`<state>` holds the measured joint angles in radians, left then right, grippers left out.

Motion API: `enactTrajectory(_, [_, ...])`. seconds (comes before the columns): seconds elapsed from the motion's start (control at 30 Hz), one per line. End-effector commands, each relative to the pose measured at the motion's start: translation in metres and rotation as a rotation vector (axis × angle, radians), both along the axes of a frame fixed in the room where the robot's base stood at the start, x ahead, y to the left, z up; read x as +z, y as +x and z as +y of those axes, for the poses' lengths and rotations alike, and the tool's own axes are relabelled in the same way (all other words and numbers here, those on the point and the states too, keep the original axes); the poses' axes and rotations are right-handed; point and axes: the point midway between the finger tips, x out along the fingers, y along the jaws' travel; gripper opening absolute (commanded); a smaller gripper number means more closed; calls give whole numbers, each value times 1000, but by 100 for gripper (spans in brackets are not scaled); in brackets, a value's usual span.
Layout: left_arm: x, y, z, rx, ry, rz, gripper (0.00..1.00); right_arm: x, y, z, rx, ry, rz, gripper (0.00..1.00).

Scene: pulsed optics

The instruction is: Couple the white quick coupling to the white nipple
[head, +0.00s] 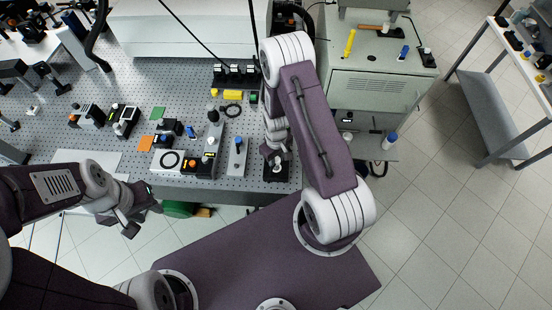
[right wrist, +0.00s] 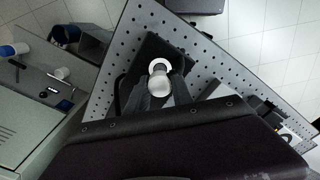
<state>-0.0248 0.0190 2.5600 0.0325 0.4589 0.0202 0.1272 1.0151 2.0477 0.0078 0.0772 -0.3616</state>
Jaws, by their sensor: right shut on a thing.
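My right gripper (head: 277,158) is over a black plate (head: 270,177) at the front right of the perforated bench. In the right wrist view its two dark fingers (right wrist: 160,92) are shut on a white rounded part, which I take to be the white quick coupling (right wrist: 159,86). Just beyond it a white ring (right wrist: 160,64), seemingly the white nipple, shows over the black plate. The two overlap in this view, so I cannot tell if they touch. My left gripper (head: 138,212) hangs empty off the bench's front edge, its fingers apparently apart.
On the bench (head: 190,100), left of the right gripper, stand a grey block with a blue knob (head: 237,155) and a white unit with a black ring (head: 171,160). A grey cabinet (head: 365,100) stands to the right.

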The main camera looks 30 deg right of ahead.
Motion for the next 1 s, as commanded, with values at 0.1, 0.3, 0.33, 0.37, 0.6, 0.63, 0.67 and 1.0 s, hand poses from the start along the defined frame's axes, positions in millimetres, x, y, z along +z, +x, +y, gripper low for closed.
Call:
enactTrajectory(0.1, [1, 0, 0, 0, 0, 0, 36, 1, 0, 0, 0, 0, 0, 0])
enactTrajectory(0.3, [1, 0, 0, 0, 0, 0, 36, 1, 0, 0, 0, 0, 0, 0])
enactTrajectory(0.33, [1, 0, 0, 0, 0, 0, 36, 1, 0, 0, 0, 0, 0, 0])
enactTrajectory(0.37, [1, 0, 0, 0, 0, 0, 36, 1, 0, 0, 0, 0, 0, 0])
enactTrajectory(0.6, [-3, 0, 0, 0, 0, 0, 36, -3, 0, 0, 0, 0, 0, 0])
enactTrajectory(0.63, [-4, 0, 0, 0, 0, 0, 36, -4, 0, 0, 0, 0, 0, 0])
enactTrajectory(0.67, [-4, 0, 0, 0, 0, 0, 36, -5, 0, 0, 0, 0, 0, 0])
enactTrajectory(1.0, [-11, 0, 0, 0, 0, 0, 36, -13, 0, 0, 0, 0, 0, 0])
